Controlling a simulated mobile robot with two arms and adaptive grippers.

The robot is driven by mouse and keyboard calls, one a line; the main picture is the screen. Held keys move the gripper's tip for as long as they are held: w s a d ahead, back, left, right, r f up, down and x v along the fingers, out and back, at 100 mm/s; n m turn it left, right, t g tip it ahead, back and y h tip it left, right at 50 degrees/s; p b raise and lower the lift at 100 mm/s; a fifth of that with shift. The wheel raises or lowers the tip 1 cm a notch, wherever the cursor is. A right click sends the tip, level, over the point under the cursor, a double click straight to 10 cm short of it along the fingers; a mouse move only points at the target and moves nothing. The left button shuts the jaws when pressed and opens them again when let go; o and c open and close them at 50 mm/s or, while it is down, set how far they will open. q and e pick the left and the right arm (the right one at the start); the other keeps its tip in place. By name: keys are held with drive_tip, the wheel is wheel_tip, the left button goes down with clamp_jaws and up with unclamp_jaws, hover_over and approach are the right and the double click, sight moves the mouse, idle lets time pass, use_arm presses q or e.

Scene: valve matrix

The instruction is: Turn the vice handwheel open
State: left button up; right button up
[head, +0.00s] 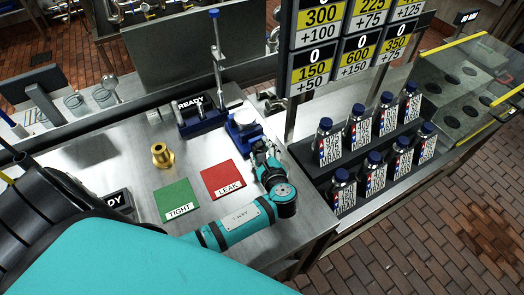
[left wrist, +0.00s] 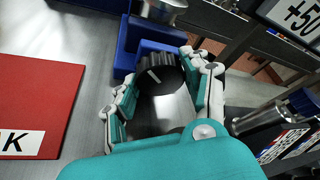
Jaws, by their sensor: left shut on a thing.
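The blue vice (head: 238,133) stands at the right part of the steel bench, with a pale round piece on top. In the left wrist view the vice (left wrist: 128,45) lies just beyond my fingers. Its black ribbed handwheel (left wrist: 158,76) has a white mark on its face and sits between the fingers. My left gripper (head: 262,152) reaches the front of the vice and is shut on the handwheel, one finger on each side. In the head view the gripper mostly hides the handwheel. My right gripper is in neither view.
A red LEAK mat (head: 222,178) and a green TIGHT mat (head: 177,200) lie left of my arm. A brass fitting (head: 162,156) stands behind them. A rack of several capped bottles (head: 345,190) stands close on the right. A blue READY stand (head: 195,118) is left of the vice.

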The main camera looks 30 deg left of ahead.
use_arm(q)
drive_tip(key=f+n+t+b, duration=0.1)
drive_tip(key=n+b, duration=0.1)
drive_tip(key=b, duration=0.1)
drive_tip(key=shift+s, duration=0.1)
drive_tip(key=shift+r+n+t+b, duration=0.1)
drive_tip(key=shift+n+t+b, duration=0.2)
drive_tip(key=shift+b, duration=0.05)
drive_tip(key=shift+r, duration=0.25)
drive_tip(key=o, duration=1.2)
drive_tip(key=shift+c, duration=0.2)
drive_tip(key=shift+s+d, duration=0.15)
drive_tip(key=shift+s, duration=0.05)
drive_tip(key=v, duration=0.7)
drive_tip(key=shift+s+r, duration=0.2)
